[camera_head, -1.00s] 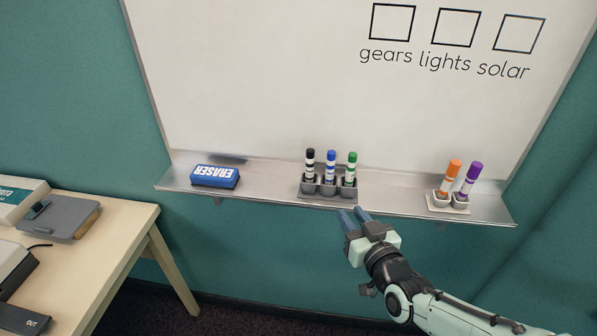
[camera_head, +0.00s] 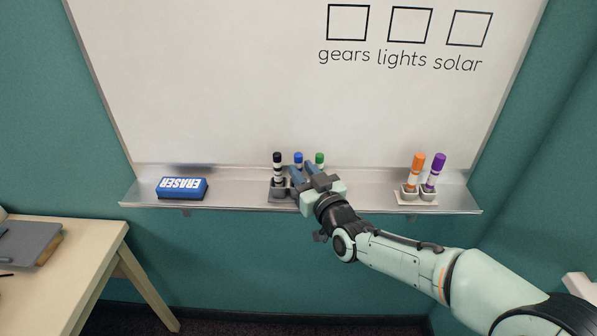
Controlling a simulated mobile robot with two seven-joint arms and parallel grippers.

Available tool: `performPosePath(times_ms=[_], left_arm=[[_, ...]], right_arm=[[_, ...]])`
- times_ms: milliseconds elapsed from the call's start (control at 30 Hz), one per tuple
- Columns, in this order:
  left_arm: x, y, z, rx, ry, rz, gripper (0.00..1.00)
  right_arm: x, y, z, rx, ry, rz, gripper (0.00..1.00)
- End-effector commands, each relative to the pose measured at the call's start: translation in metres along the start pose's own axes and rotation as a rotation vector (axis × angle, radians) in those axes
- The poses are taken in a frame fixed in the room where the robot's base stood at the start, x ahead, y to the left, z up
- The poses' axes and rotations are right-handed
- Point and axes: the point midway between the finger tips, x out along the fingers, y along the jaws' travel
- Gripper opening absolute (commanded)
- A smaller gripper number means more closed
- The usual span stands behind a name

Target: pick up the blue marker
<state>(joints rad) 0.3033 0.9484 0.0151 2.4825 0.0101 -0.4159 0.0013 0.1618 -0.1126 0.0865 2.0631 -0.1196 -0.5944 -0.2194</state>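The blue marker (camera_head: 298,158) stands upright in the middle slot of the holder (camera_head: 281,192) on the whiteboard ledge, between the black marker (camera_head: 277,165) and the green marker (camera_head: 319,158). Only its blue cap and a bit below it show. My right gripper (camera_head: 303,170) is in front of it, with its two fingers apart, pointing at it and hiding its lower body. I cannot tell whether the fingers touch the marker. My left gripper is not in view.
The ledge (camera_head: 235,192) also carries a blue eraser (camera_head: 182,188) at the left. An orange marker (camera_head: 416,168) and a purple marker (camera_head: 435,170) stand in another holder at the right. A wooden table (camera_head: 75,262) is at the lower left. The ledge between the eraser and the holder is clear.

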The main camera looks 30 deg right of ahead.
Motion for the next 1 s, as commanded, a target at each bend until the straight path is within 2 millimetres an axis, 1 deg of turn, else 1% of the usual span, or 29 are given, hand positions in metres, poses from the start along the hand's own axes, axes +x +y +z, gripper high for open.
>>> performPosePath(times_ms=[33,100,200,467,567,600,867,1000], left_arm=[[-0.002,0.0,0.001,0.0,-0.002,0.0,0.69],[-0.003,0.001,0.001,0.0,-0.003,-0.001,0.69],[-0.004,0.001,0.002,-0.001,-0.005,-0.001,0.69],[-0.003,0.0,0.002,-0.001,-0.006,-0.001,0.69],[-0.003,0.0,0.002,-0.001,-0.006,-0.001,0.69],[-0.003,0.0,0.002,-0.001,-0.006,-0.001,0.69],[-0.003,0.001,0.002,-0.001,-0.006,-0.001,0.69],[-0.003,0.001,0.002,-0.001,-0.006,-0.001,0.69]], right_arm=[[0.009,0.001,0.001,0.001,-0.002,0.0,0.31],[0.019,0.001,0.0,0.001,-0.001,-0.001,0.31],[0.027,0.001,0.001,0.0,-0.001,-0.001,0.31],[0.03,0.001,0.001,0.0,0.0,0.0,0.31],[0.029,0.001,0.001,0.001,0.0,0.0,0.01],[0.029,0.001,0.001,0.001,-0.001,-0.001,0.0],[0.029,0.001,0.0,0.001,0.0,-0.001,0.0],[0.027,0.0,-0.004,0.001,0.001,0.0,0.0]])
